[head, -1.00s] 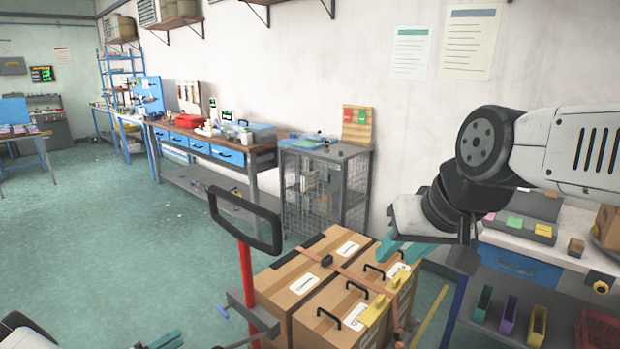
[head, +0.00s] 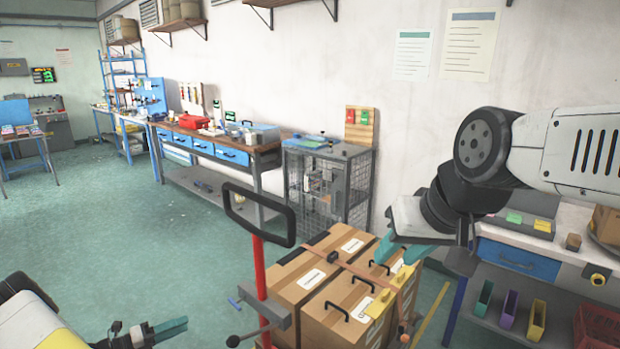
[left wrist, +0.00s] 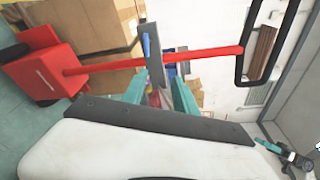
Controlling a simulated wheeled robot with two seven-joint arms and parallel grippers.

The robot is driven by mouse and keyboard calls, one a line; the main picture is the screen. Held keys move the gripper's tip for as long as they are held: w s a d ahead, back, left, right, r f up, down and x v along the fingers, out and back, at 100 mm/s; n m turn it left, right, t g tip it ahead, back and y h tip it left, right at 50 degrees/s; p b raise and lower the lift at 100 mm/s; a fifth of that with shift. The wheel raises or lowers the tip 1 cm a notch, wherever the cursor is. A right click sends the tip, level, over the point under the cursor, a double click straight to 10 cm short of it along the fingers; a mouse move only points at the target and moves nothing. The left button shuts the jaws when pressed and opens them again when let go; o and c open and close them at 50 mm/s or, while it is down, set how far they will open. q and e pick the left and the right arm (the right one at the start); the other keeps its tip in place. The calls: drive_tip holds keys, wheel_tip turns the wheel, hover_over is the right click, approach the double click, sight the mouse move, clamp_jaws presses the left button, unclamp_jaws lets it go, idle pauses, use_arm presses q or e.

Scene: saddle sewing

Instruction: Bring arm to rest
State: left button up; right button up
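My left gripper (head: 165,332) is at the bottom left of the head view, low over the floor and left of the cart's red post. In the left wrist view its two teal fingers (left wrist: 160,93) stand apart with nothing held between them. My right gripper (head: 392,252) hangs at the right, its teal fingertips in front of the strapped boxes. I cannot tell whether it is open, and no held thing shows there. Its wrist hides part of the fingers.
The cart's red post with a black handle (head: 259,215) stands between my arms. Strapped cardboard boxes (head: 310,285) with black handles lie behind it. A wire cage cabinet (head: 328,190) and workbench (head: 262,150) line the wall. Open green floor (head: 120,235) lies at left.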

use_arm(q)
drive_tip(key=s+d+r+m+g+y, duration=0.1)
drive_tip(key=d+r+m+g, duration=0.2)
drive_tip(key=d+r+m, duration=0.55)
drive_tip(key=s+d+r+m+g+y, duration=0.1)
drive_tip(key=d+r+m+g+y, duration=0.15)
drive_tip(key=r+m, duration=0.6)
drive_tip(key=s+d+r+m+g+y, duration=0.1)
drive_tip(key=d+r+m+g, duration=0.4)
drive_tip(key=r, duration=0.7)
drive_tip(key=s+d+r+m+t+y, duration=0.3)
drive_tip(key=s+d+r+m, duration=0.1)
drive_tip(key=s+r+m, duration=0.3)
drive_tip(key=s+d+r+m+t+y, duration=0.3)
drive_tip(key=s+d+r+m, duration=0.2)
drive_tip(key=s+m, duration=0.6)
drive_tip(key=shift+d+v, duration=0.2)
drive_tip(key=shift+v, duration=0.95)
drive_tip(key=shift+d, duration=0.1)
